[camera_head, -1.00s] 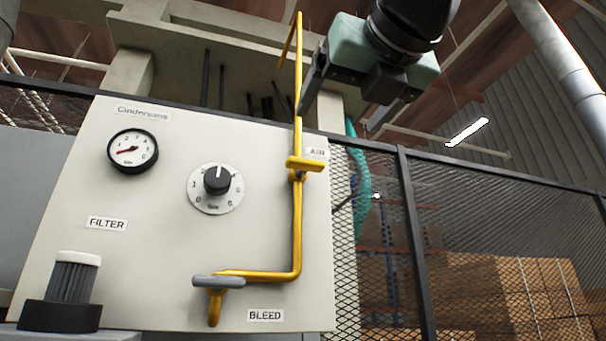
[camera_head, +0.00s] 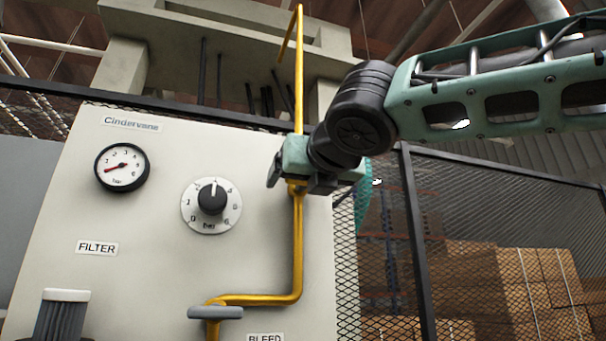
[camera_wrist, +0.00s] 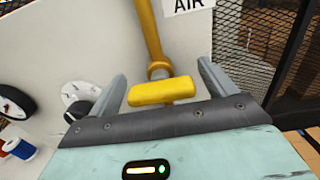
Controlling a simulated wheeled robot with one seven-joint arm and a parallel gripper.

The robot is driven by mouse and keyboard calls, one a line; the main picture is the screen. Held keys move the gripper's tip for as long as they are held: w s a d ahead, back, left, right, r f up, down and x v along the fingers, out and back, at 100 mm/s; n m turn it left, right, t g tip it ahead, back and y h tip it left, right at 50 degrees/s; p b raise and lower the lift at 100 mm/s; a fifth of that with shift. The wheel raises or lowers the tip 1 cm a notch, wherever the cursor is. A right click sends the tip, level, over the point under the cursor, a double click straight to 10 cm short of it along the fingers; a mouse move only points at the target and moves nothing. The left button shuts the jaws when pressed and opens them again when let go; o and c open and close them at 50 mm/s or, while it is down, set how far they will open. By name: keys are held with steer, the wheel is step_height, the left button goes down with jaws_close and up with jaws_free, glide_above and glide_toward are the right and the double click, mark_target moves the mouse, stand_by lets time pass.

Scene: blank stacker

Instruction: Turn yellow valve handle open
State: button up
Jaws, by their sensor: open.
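The yellow valve handle (camera_wrist: 163,91) is a short bar on the yellow pipe, below the AIR label. In the wrist view it lies crosswise between the two fingers of my gripper (camera_wrist: 160,88), with a gap on each side. In the head view, my gripper (camera_head: 283,178) is at the panel's right side and covers most of the handle; only a small yellow part shows below it. The fingers are open and not closed on the handle.
The yellow pipe (camera_head: 298,245) runs down the panel (camera_head: 150,270) to a grey bleed handle (camera_head: 215,312). A gauge (camera_head: 122,167) and a black knob (camera_head: 211,199) sit to the left. A mesh fence (camera_head: 480,200) stands on the right.

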steer(key=shift+w, duration=0.3)
steer(key=c, duration=1)
